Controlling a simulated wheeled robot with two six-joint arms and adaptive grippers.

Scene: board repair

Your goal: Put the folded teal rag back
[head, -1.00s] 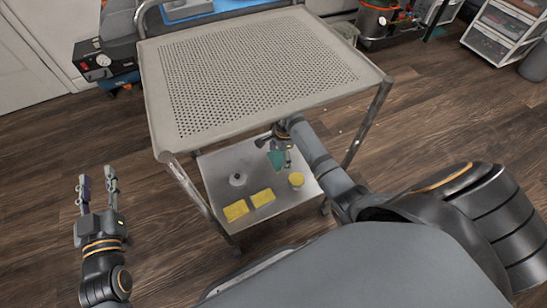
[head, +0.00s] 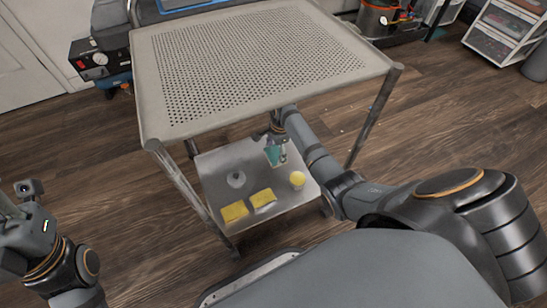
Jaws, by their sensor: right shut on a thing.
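The folded teal rag (head: 272,153) is at my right gripper (head: 277,150), under the perforated upper shelf of the cart. My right gripper is shut on the rag, over the back right part of the metal lower shelf (head: 222,185). Whether the rag touches that shelf I cannot tell. The upper shelf hides part of my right wrist. My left gripper (head: 22,195) is at the left edge of the head view, well away from the cart and partly cut off, so its jaws cannot be judged.
On the lower shelf are two yellow pads (head: 249,205), a yellow round item (head: 297,179) and a small pale round item (head: 236,179). The perforated upper shelf (head: 250,65) is empty. The cart's metal legs (head: 372,115) stand close to my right arm.

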